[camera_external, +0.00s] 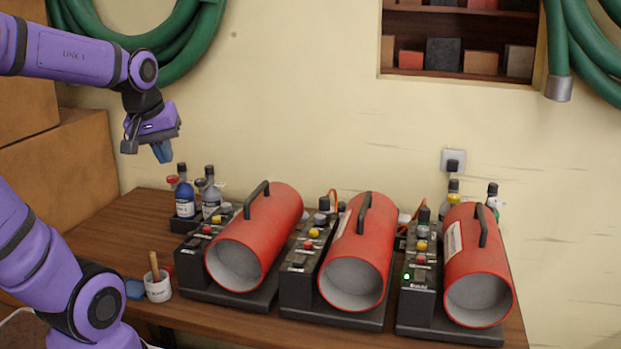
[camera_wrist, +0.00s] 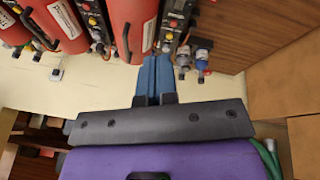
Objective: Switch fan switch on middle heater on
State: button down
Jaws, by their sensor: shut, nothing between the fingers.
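Three red heaters stand in a row on the wooden table in the external view. The middle heater (camera_external: 377,230) has a black control panel (camera_external: 307,250) along its left side, with a red and a yellow button and dark switches. No lit lamp shows on that panel; the fan switch's position is too small to tell. My gripper (camera_external: 164,155) is up and left of the heaters, above the left end of the table. Its blue fingers (camera_wrist: 154,75) are shut and empty in the wrist view, apart from any heater.
The left heater (camera_external: 257,235) and the right heater (camera_external: 477,262) flank the middle one; a green lamp (camera_external: 407,276) glows on the right panel. Bottles (camera_external: 185,200) and a white pot (camera_external: 158,288) stand at the left. A wall socket (camera_external: 453,161) is behind. The air above the heaters is free.

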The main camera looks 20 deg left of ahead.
jog(key=w+d+f+n+g, duration=0.35)
jog(key=w+d+n, duration=0.35)
jog(key=w+d, duration=0.35)
jog(key=n+g, duration=0.2)
jog(key=n, duration=0.5)
send_over(300, 259)
notch_tip(300, 259, down, 8)
jog(key=shift+w+f+y, duration=0.25)
jog(key=shift+w+y, duration=0.15)
jog(key=shift+w, duration=0.05)
jog(key=shift+f, duration=0.1)
jog(key=f, duration=0.4)
jog(key=s+f, duration=0.1)
jog(key=f, duration=0.8)
jog(key=shift+s+f, duration=0.35)
jog(key=shift+s+a+f, duration=0.1)
jog(key=shift+f, duration=0.1)
jog(key=shift+w+r, duration=0.15)
jog(key=shift+w, duration=0.4)
jog(key=shift+w+r, duration=0.15)
jog(key=shift+w, duration=0.1)
